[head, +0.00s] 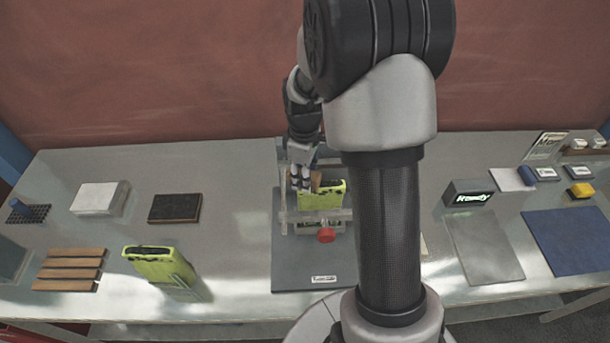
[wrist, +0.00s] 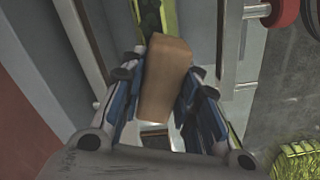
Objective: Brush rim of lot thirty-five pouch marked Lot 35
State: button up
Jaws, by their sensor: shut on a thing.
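A yellow-green pouch (head: 322,199) with a dark-marked top stands in the grey filler frame. A second yellow-green pouch (head: 165,268) with a dark top stands at the front left. I cannot read a lot number on either. My gripper (head: 302,184) is at the framed pouch's upper left. It is shut on a brown wooden block (wrist: 164,80), which looks like the brush's handle; no bristles show. In the wrist view a yellow-green strip (wrist: 168,18) lies just beyond the block. I cannot tell whether they touch.
The filler has a grey base plate (head: 300,270) and a red knob (head: 326,236). A slatted wooden rack (head: 70,270), a dark brown pad (head: 175,208) and a white block (head: 100,198) lie left. A "Ready" display (head: 470,196) and a blue mat (head: 567,240) are right.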

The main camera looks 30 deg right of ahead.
aim_at(330, 184)
jog(key=shift+s+d, duration=0.1)
jog(key=shift+d, duration=0.1)
jog(key=shift+s+d+f, duration=0.1)
jog(key=shift+s+d, duration=0.35)
jog(key=shift+d, duration=0.35)
jog(key=shift+d, duration=0.1)
jog(key=shift+s+d, duration=0.1)
jog(key=shift+s+d, duration=0.4)
jog(key=shift+d, duration=0.45)
jog(key=shift+d, duration=0.1)
jog(key=shift+s+d, duration=0.25)
jog(key=shift+d, duration=0.2)
jog(key=shift+s+d, duration=0.2)
jog(key=shift+d, duration=0.25)
jog(key=shift+d, duration=0.1)
jog(key=shift+s+d, duration=0.25)
jog(key=shift+d, duration=0.25)
jog(key=shift+s+d, duration=0.2)
jog(key=shift+d, duration=0.25)
